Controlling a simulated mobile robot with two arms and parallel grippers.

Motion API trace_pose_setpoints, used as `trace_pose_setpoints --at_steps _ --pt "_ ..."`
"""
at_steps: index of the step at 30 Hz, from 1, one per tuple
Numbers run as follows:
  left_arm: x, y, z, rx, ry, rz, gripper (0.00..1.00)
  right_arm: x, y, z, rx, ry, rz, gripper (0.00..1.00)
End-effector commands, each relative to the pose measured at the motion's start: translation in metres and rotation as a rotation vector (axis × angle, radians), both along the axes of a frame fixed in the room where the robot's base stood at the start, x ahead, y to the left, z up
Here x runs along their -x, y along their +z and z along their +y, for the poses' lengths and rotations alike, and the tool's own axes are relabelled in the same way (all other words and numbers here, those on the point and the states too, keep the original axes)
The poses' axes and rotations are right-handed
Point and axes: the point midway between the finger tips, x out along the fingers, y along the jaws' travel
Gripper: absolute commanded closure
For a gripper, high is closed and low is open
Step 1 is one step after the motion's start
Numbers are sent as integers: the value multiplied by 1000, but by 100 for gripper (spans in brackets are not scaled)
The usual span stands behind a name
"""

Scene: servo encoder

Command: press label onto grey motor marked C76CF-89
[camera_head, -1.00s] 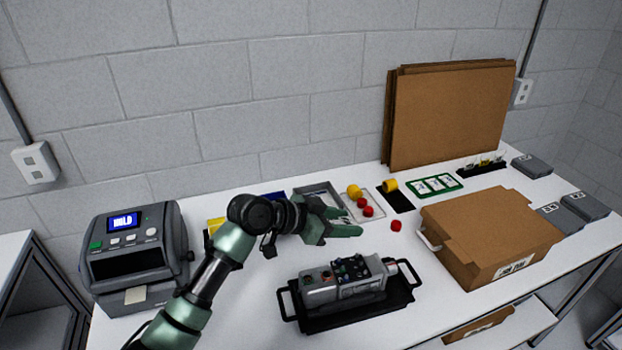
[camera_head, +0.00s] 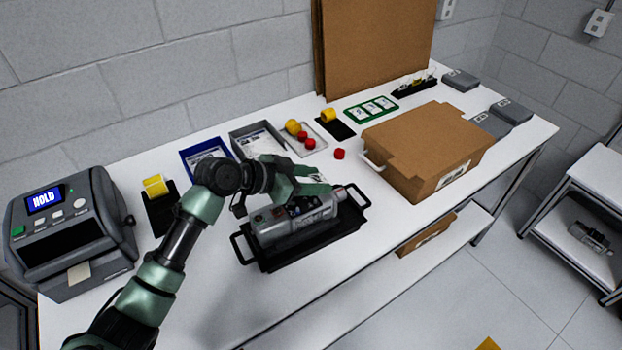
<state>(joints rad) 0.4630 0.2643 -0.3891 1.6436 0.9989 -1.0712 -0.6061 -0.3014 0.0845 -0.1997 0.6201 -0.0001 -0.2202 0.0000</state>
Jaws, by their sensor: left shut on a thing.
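The grey motor (camera_head: 283,228) lies in a black tray with handles (camera_head: 305,246) near the table's front edge. Its marking is not readable from here. My left gripper (camera_head: 312,187) is over the motor's back upper side, overlapping it in the picture. Whether it touches the motor I cannot tell. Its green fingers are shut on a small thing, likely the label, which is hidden. My right gripper is not in view.
A label printer (camera_head: 68,230) reading HOLD stands at the left. Blue (camera_head: 207,150) and grey bins (camera_head: 257,139) sit behind the arm. The table in front of the printer is clear.

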Motion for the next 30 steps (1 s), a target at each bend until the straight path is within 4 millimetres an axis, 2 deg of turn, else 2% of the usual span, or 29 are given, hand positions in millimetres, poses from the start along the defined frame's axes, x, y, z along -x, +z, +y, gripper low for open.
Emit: trace_pose_setpoints --at_steps 1,13,29,30 --pt "-1 -7 -1 0 0 0 91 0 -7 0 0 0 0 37" --pt "-6 -34 -9 0 0 -2 91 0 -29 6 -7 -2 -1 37" --pt "-5 -46 -11 -7 -3 9 91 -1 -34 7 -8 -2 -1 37" --pt "-5 -46 -11 -8 -3 10 49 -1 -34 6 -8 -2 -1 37"
